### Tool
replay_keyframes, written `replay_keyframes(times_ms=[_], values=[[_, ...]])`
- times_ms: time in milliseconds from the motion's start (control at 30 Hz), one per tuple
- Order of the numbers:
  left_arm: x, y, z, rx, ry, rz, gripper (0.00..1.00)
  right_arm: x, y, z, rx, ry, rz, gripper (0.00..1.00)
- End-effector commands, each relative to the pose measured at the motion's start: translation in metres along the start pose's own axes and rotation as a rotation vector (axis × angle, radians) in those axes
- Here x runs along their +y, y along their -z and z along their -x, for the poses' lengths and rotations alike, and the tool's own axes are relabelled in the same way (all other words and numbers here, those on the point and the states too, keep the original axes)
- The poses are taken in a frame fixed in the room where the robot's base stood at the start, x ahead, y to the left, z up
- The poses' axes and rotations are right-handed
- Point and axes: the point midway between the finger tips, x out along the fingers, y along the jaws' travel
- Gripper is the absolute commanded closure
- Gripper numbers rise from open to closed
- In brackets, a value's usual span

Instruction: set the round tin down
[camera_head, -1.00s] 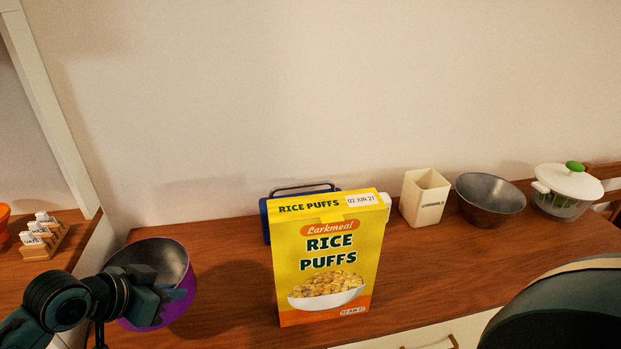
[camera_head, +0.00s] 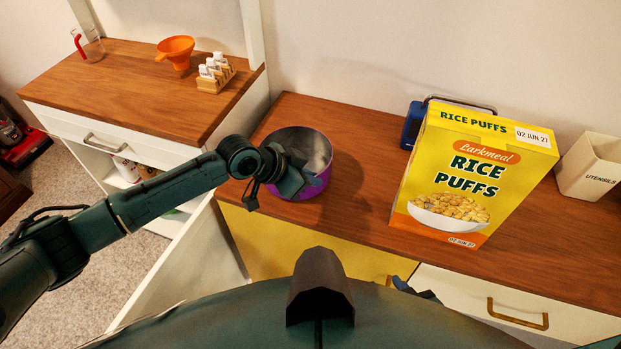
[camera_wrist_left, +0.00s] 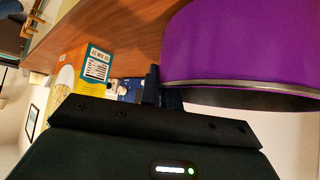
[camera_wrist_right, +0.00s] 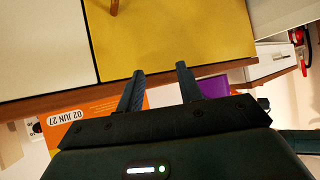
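The round tin (camera_head: 318,186) is purple outside and bare metal inside. In the head view it is upright at the left end of the wooden counter, with its mouth up. My left gripper (camera_head: 280,172) is at its near left rim. In the left wrist view the purple wall (camera_wrist_left: 245,45) fills the upper right, and my left fingers (camera_wrist_left: 161,88) are close together at its rim, pinching it. I cannot tell whether the tin's base touches the counter. My right gripper (camera_wrist_right: 160,70) is open and empty in front of a yellow cabinet front (camera_wrist_right: 180,40).
A tall Rice Puffs box (camera_head: 465,180) stands right of the tin, with a blue case (camera_head: 412,125) behind it and a utensil holder (camera_head: 592,168) further right. Bare counter (camera_head: 365,165) lies between tin and box. A lower left cabinet carries an orange funnel (camera_head: 176,50) and a small rack (camera_head: 215,78).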

Motion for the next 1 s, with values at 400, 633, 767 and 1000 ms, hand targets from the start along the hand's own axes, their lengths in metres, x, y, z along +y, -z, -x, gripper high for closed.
replay_keyframes(times_ms=[400,633,767,1000], values=[[0.000,-0.008,-0.008,0.000,0.000,0.000,0.85,0.000,-0.003,0.001,-0.007,-0.001,-0.002,0.64],[0.000,-0.007,-0.007,0.000,0.000,0.000,0.73,-0.001,-0.007,0.003,-0.015,0.000,-0.004,0.64],[0.000,-0.007,-0.007,0.001,0.000,0.000,0.73,-0.001,-0.007,0.003,-0.016,0.001,-0.004,0.64],[-0.001,-0.008,0.018,0.001,0.002,-0.001,0.73,-0.001,-0.006,0.003,-0.015,0.001,-0.004,0.64]])
